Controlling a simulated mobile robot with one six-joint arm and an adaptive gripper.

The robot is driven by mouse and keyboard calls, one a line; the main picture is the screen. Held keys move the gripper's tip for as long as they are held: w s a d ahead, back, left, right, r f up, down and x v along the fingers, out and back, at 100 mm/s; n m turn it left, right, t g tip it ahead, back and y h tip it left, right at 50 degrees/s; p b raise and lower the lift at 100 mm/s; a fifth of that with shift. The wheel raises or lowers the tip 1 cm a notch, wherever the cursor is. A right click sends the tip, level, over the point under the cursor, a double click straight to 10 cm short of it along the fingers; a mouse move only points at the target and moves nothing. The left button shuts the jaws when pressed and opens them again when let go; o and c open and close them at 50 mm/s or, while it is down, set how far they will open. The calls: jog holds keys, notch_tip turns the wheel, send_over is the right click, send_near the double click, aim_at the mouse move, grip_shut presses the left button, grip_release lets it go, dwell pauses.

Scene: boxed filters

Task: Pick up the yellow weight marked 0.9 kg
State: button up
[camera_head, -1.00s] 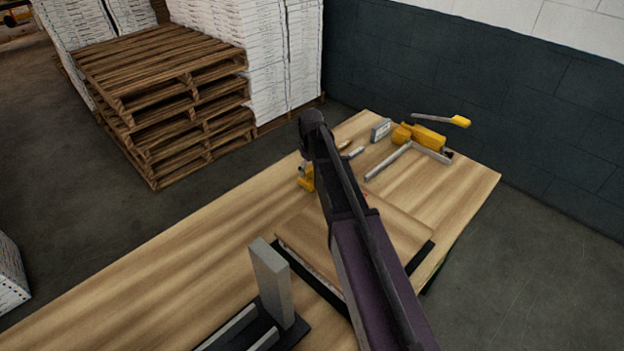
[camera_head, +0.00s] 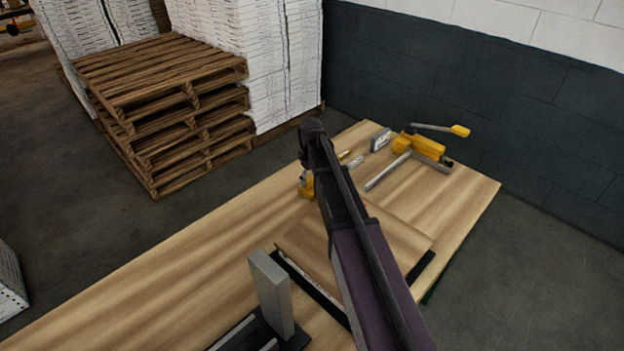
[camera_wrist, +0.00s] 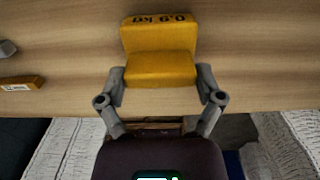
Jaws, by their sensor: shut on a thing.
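The yellow weight (camera_wrist: 160,66) is in the upper middle of the wrist view, with dark lettering reading 0.9 kg upside down on its far top part. My gripper (camera_wrist: 161,80) is shut on its near block, one grey finger against each side. In the head view the yellow weight (camera_head: 306,186) shows only partly, at the left of my arm near the table's far-left edge. My arm hides the rest of it and my fingers there. I cannot tell whether the weight touches the table.
A flat cardboard box (camera_head: 395,235) lies under my arm. A grey upright plate (camera_head: 270,290) stands at the front.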

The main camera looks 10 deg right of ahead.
aim_at(311, 177)
jog(key=shift+r+p, duration=4.65)
jog(key=shift+r, duration=0.2)
jog(key=shift+r, duration=0.1)
